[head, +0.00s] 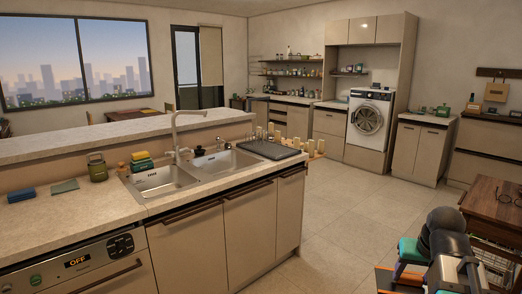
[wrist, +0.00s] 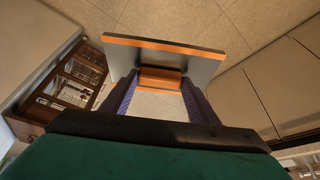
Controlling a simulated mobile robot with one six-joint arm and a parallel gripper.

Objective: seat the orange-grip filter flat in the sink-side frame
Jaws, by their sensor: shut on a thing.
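My gripper (wrist: 160,88) is shut on the orange grip block of the filter (wrist: 205,64) in the wrist view. The filter is a flat grey plate with an orange edge strip, held ahead of the purple fingers, above the tiled floor. In the head view my teal-and-purple gripper (head: 400,270) is low at the right, with a bit of the orange-edged filter (head: 384,281) beneath it. A dark flat panel (head: 268,149) lies on the counter right of the double sink (head: 194,170); I cannot tell whether it is the sink-side frame.
The sink counter (head: 70,232) runs along the left, with a green canister (head: 97,168), sponges and a cloth. Small pale upright pieces stand by the dark panel. A brown table (head: 495,205) is close at right. Tiled floor (head: 345,215) is clear between counter and table.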

